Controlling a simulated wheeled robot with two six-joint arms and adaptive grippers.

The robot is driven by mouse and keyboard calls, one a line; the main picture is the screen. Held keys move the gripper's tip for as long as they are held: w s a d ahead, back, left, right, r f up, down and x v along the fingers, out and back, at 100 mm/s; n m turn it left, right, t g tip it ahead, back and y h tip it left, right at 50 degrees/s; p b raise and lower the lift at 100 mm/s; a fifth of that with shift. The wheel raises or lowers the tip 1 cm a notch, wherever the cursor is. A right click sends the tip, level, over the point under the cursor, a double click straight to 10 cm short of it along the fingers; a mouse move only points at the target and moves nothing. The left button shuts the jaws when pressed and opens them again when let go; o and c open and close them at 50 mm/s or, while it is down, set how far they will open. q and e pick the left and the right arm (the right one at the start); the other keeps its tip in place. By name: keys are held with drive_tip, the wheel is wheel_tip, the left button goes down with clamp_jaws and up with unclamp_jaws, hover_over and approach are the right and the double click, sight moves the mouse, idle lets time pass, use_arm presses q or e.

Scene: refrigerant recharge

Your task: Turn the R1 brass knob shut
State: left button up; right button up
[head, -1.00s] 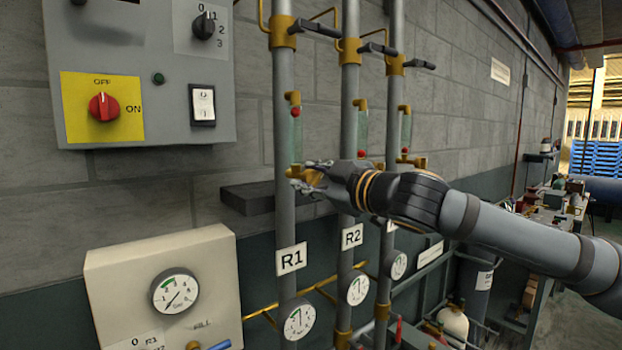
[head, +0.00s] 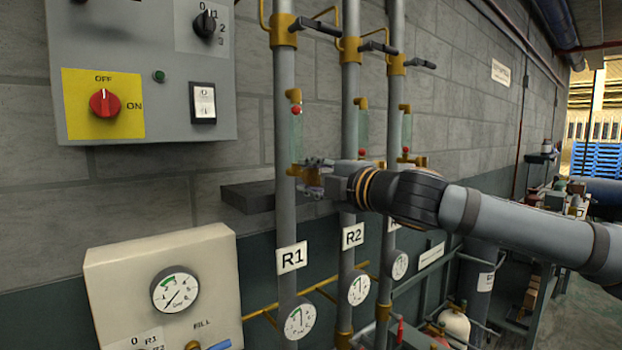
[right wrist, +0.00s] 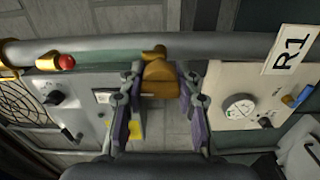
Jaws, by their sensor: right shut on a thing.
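The R1 brass knob (right wrist: 158,78) sticks out from the R1 pipe (right wrist: 230,45), below the R1 sight glass (head: 296,130). My right gripper (right wrist: 160,92) has one finger on each side of the knob and is shut on it. In the head view the right gripper (head: 308,178) reaches the R1 pipe from the right and hides most of the knob. A red ball (head: 296,111) sits near the top of the R1 sight glass. The R1 label (head: 292,257) is lower on the same pipe. My left gripper is not in view.
The R2 pipe (head: 348,100) and a third pipe stand close on the right, behind my right arm. A dark ledge (head: 248,197) juts from the wall at left. A grey switch panel (head: 150,40) and a cream gauge box (head: 110,270) are further left.

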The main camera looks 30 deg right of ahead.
drive_tip(key=shift+n, duration=0.4)
drive_tip(key=o, duration=1.1)
